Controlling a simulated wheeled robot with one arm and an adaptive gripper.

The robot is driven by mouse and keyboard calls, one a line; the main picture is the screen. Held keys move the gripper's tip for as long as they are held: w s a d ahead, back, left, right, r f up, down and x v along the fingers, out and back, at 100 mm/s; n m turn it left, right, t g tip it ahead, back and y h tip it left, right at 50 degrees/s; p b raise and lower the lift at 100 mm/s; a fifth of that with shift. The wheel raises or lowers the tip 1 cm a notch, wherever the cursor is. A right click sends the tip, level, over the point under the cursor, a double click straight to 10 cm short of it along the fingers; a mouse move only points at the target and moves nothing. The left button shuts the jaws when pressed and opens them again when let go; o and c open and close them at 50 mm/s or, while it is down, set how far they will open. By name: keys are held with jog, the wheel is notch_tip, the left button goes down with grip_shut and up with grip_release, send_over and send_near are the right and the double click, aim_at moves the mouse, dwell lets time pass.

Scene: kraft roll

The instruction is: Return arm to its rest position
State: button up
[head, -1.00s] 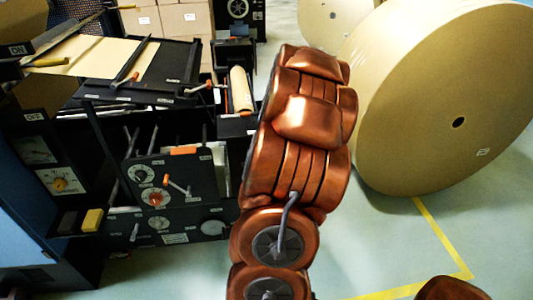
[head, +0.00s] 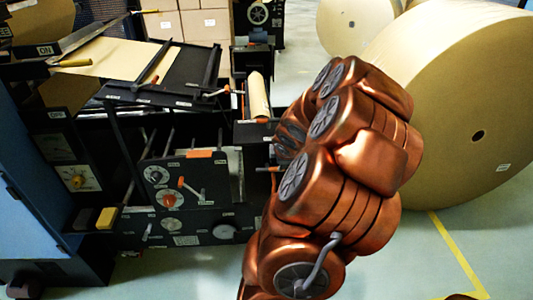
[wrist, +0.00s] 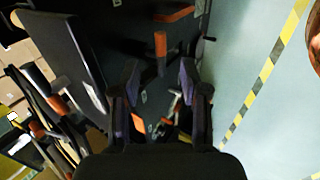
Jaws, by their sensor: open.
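My copper-coloured arm (head: 335,170) rises from the bottom middle of the head view and bends over at the top. My gripper (wrist: 159,75) shows in the wrist view with its two dark fingers apart and nothing held between them. In the head view I cannot make out the fingers, which the arm hides. In the wrist view, beyond the fingers, is a dark machine panel with an orange-tipped handle (wrist: 160,45).
A dark machine with dials (head: 185,195) stands left of my arm. A small kraft roll (head: 259,95) sits on its right end. A huge kraft roll (head: 450,110) stands close on the right. Yellow tape (head: 458,252) marks the floor. Boxes (head: 205,22) stand behind.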

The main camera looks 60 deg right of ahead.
jog(key=w+a+r+m+g+y+p, duration=0.1)
jog(key=a+r+m+g, duration=0.15)
jog(key=a, duration=0.85)
jog(key=w+a+r+m+g+y+p, duration=0.1)
jog(key=a+r, duration=0.3)
jog(key=a, duration=0.6)
jog(key=s+a+r+m+g+y, duration=0.1)
jog(key=s+a, duration=0.3)
jog(key=a, duration=0.4)
jog(key=s+a+r+m+y+p, duration=0.1)
jog(key=s+a+r, duration=0.1)
jog(key=s+a, duration=0.3)
jog(key=s+a+r+m+g+y, duration=0.1)
jog(key=s+a, duration=0.4)
jog(key=a, duration=0.6)
jog(key=shift+s+a+r+m+g, duration=0.15)
jog(key=shift+a+r+m+g, duration=0.25)
jog(key=shift+r+m, duration=0.15)
jog(key=shift+d, duration=0.15)
